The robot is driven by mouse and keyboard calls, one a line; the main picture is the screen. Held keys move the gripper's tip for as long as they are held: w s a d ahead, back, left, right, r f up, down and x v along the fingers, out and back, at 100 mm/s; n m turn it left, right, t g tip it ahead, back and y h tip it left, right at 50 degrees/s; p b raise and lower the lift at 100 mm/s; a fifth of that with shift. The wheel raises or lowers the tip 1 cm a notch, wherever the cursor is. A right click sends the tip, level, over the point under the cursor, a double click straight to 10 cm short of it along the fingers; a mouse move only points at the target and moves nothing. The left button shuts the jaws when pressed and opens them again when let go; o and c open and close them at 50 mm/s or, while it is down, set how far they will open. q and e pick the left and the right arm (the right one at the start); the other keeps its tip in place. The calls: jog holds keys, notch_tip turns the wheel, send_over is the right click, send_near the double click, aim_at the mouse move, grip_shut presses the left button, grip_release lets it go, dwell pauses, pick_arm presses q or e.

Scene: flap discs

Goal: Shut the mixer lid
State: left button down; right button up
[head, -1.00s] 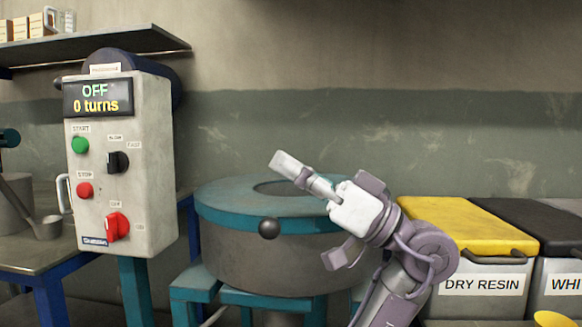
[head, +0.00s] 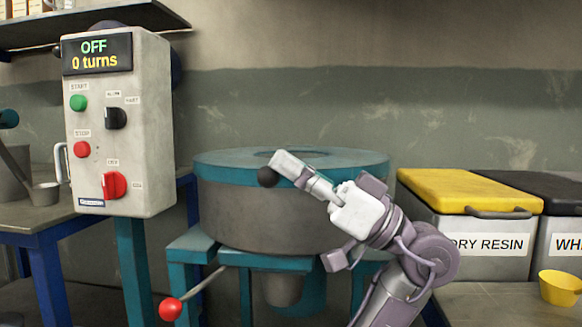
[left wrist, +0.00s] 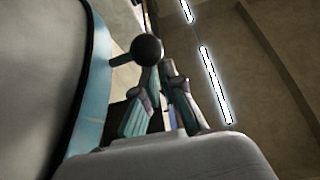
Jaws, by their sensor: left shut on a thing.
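The mixer is a grey drum (head: 255,217) with a flat teal lid (head: 225,164) on top. The lid has a dark round area in its middle. A black ball knob (head: 267,177) sticks out at the lid's front edge. My left gripper (head: 279,167) reaches in from the lower right, its tip at the knob. In the left wrist view the knob (left wrist: 147,48) shows on its stem at the teal rim, at the tips of my left gripper (left wrist: 160,80), shut on it. The contact is partly hidden. My right gripper is not seen.
A control box (head: 117,125) reading OFF and 0 turns stands left of the drum. A red-ball lever (head: 171,309) juts out below it. At right are a yellow-lidded resin bin (head: 470,190), a black-lidded bin (head: 535,189) and a yellow cup (head: 560,287).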

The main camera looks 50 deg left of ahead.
pick_arm(q)
jog(key=shift+s+a+f, duration=0.1)
jog(key=shift+f, duration=0.4)
notch_tip(320, 180, up, 11)
dwell(0.4)
